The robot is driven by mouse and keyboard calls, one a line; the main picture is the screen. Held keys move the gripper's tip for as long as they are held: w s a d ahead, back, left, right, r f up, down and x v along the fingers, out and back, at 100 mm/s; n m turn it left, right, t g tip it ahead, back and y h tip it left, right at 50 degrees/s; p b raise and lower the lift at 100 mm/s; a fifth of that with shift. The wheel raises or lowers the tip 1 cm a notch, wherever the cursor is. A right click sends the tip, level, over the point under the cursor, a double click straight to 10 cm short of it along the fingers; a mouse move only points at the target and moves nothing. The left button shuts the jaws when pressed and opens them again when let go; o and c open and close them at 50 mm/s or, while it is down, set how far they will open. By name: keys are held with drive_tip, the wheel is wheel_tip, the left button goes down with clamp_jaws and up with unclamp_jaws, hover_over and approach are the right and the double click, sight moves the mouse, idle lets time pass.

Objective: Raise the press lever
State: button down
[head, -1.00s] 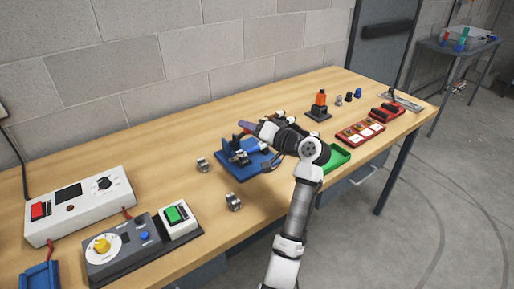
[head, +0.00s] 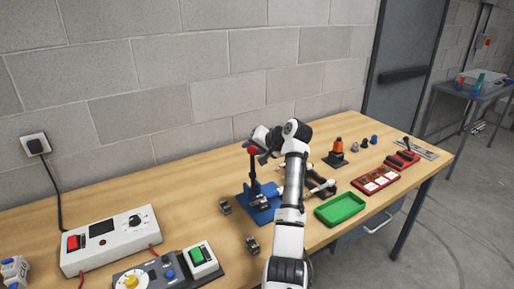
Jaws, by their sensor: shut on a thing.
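The blue press (head: 262,210) stands on the bench near the middle of the head view. Its dark lever (head: 253,172) points nearly straight up and ends in a red knob (head: 252,150). My gripper (head: 257,152) is at the top of the lever, shut on it just at or below the knob. The fingertips are small and partly hidden, so the exact contact is not clear. My forearm passes in front of the press's right side.
Metal parts (head: 252,244) lie left of and in front of the press. A green tray (head: 341,208) and a red-framed panel (head: 376,180) are to the right. A white power box (head: 110,240) stands left. The block wall is close behind.

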drive_tip(key=shift+w+a+f+g, duration=0.15)
drive_tip(key=shift+a+f+g, duration=0.25)
drive_tip(key=shift+a+f, duration=0.3)
drive_tip(key=c, duration=1.3)
unclamp_jaws()
drive_tip(key=shift+a, duration=0.1)
drive_tip(key=shift+o, duration=1.3)
drive_tip(key=shift+w+a, duration=0.1)
drive_tip(key=shift+r, duration=0.1)
drive_tip(key=shift+r, duration=0.1)
drive_tip(key=shift+d+r, duration=0.1)
drive_tip(key=shift+d, duration=0.15)
drive_tip(key=b+v, duration=0.4)
drive_tip(key=v, duration=0.9)
drive_tip(key=shift+r, duration=0.2)
drive_tip(key=shift+c, duration=0.3)
